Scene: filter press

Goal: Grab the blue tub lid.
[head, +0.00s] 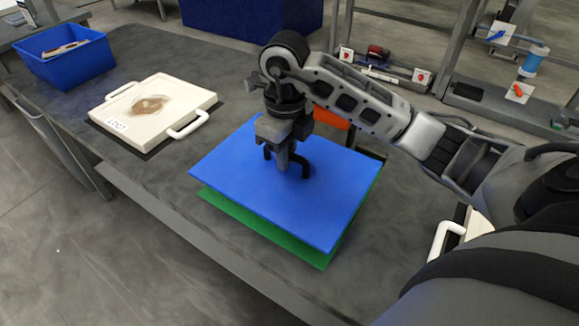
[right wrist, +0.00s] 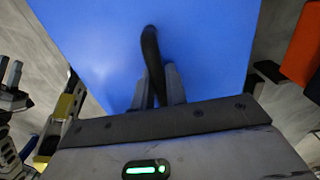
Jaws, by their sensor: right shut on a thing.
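The blue tub lid (head: 260,205) is a flat blue panel with a black handle (head: 303,163) at its middle. It sits over a green panel or tub (head: 325,250), whose edge shows below it; I cannot tell whether the two touch. My right gripper (head: 287,163) is above the lid's middle, shut on the black handle. In the right wrist view the handle (right wrist: 151,60) runs between the two fingers (right wrist: 165,90), with the blue lid (right wrist: 210,40) behind it. My left gripper is not in view.
A white plate with two handles (head: 190,100) lies on the grey table to the left. A blue bin (head: 75,70) stands at the far left. An orange object (head: 330,117) is behind my right gripper. Bare table (head: 150,175) lies left of the lid.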

